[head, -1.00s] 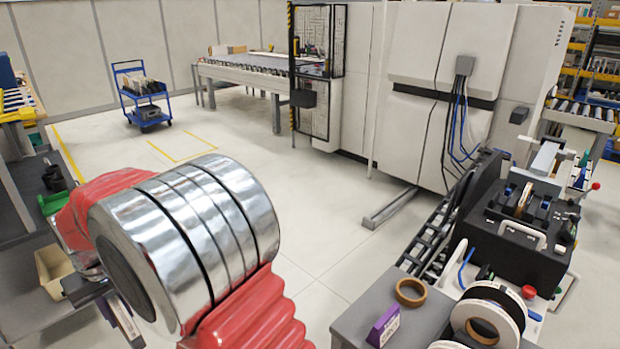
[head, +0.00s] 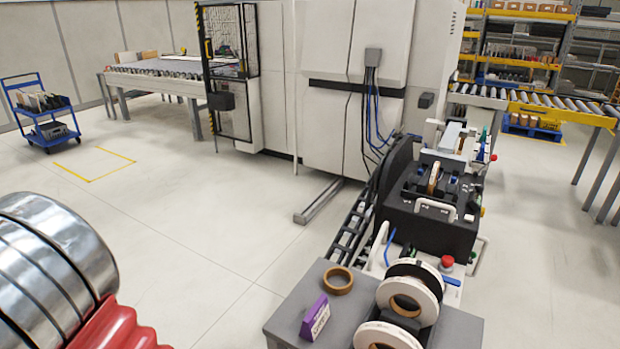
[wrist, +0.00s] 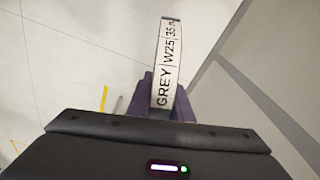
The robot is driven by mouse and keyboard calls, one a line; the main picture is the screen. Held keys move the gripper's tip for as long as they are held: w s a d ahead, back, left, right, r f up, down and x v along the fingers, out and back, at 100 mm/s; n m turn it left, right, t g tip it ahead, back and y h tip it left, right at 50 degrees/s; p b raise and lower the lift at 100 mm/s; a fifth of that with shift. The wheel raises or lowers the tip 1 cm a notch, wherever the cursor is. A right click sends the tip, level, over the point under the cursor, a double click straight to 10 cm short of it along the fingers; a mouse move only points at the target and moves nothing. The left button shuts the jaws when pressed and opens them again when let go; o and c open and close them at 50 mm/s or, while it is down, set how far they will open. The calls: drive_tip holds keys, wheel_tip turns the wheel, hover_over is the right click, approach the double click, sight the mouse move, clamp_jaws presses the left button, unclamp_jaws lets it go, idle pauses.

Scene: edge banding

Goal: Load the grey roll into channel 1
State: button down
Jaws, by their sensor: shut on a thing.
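My gripper (wrist: 165,94) shows in the wrist view, its purple jaws shut on the grey roll (wrist: 167,65). The roll is seen edge-on, with a white label reading "GREY W25 35 m". In the head view my gripper and the held roll are out of sight; only part of my arm shows at lower left. The black loading unit (head: 424,220) of the edge bander stands right of centre, with a brown roll (head: 433,181) and blue parts in its top slots. I cannot tell which slot is channel 1.
A grey table (head: 290,318) in front of the unit bears white-sided rolls (head: 418,300), a brown ring (head: 338,281) and a purple box (head: 315,317). A red button (head: 447,262) sits beside the unit. A blue cart (head: 43,115) stands far left. The floor between is clear.

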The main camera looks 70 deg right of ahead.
drive_tip(key=shift+w+d, duration=0.2)
drive_tip(key=shift+w, duration=0.05)
